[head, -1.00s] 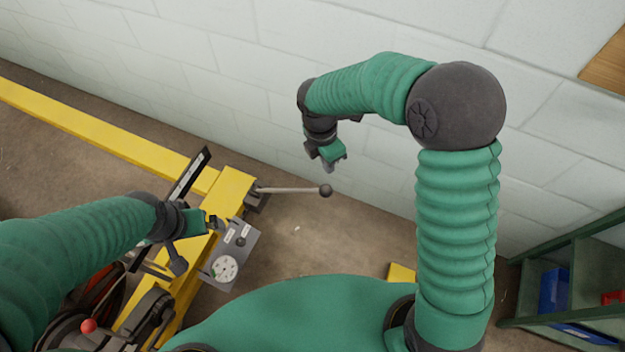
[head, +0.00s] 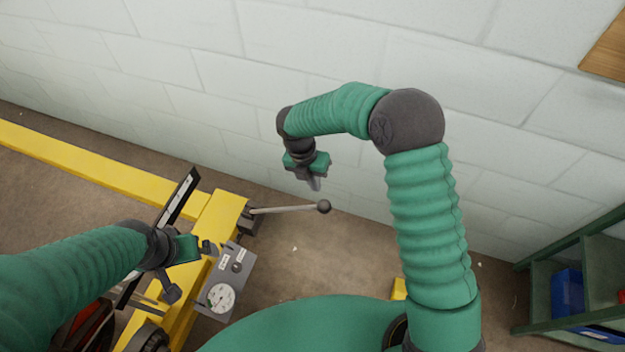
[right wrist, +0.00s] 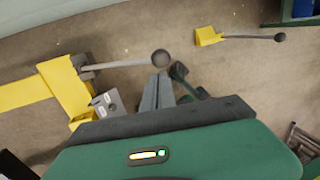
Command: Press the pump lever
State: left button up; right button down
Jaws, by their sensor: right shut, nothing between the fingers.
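A lever with a pale rod (head: 285,209) and a dark ball knob (head: 323,206) sticks out to the right from the end of the yellow frame (head: 222,212). The knob also shows in the right wrist view (right wrist: 160,58). My right gripper (head: 315,184) is shut and empty, pointing down; in the head view its tip appears just above the knob. In the right wrist view its fingers (right wrist: 157,92) lie just below the knob, with a small gap in the picture. My left gripper (head: 207,247) is by the gauge panel; its jaw opening is unclear.
A grey panel with a round gauge (head: 220,297) is beside the yellow frame. A second lever (right wrist: 245,37) with a yellow base (right wrist: 207,36) is at the right wrist view's upper right. A green shelf (head: 590,270) stands at the right. A block wall (head: 230,90) runs behind.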

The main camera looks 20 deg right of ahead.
aim_at(323, 203)
jog(key=x, duration=0.2)
jog(key=b+x, duration=0.1)
jog(key=x, duration=0.2)
jog(key=b+x, duration=0.1)
jog(key=x, duration=0.1)
jog(key=shift+d+f, duration=0.25)
jog(key=shift+d, duration=0.1)
jog(key=shift+s+f, duration=0.1)
jog(key=shift+f, duration=0.5)
jog(key=shift+d, duration=0.1)
